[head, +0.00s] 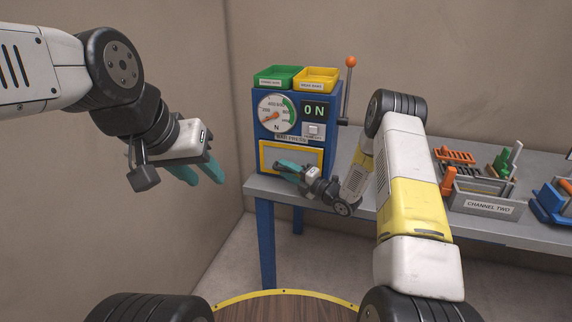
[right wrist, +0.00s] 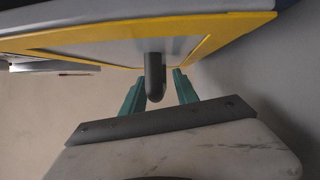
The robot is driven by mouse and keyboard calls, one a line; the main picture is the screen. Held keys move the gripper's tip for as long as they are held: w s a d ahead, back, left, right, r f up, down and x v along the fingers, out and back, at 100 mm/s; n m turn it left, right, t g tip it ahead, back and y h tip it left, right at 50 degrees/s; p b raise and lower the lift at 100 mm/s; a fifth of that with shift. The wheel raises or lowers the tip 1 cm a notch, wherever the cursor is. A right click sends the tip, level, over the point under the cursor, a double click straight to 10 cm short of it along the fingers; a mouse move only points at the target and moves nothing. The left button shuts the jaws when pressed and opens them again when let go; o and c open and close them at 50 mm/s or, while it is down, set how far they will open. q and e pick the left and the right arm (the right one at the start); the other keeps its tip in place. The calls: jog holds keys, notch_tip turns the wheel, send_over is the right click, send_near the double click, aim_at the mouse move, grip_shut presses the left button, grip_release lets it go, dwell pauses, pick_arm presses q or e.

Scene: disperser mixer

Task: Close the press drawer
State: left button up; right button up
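The blue press (head: 262,136) stands at the left end of the bench, with a round dial and a "0 N" display. Its drawer front (head: 318,158) is grey with a yellow frame, low on the press; I cannot tell how far it stands out. My right gripper (head: 289,168) is at the drawer front. In the right wrist view, the dark drawer handle (right wrist: 155,76) sits between the teal fingers of the right gripper (right wrist: 158,92), with visible gaps on both sides. My left gripper (head: 200,171) is open and empty in the air, left of the press.
A green bin (head: 279,76) and a yellow bin (head: 316,79) sit on top of the press. A lever with an orange knob (head: 351,62) rises at its right side. A grey "CHANNEL TWO" tray (head: 486,206) stands farther right on the bench (head: 480,231).

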jog(key=v, duration=0.7)
jog(key=shift+s+d, duration=0.25)
jog(key=shift+d, duration=0.05)
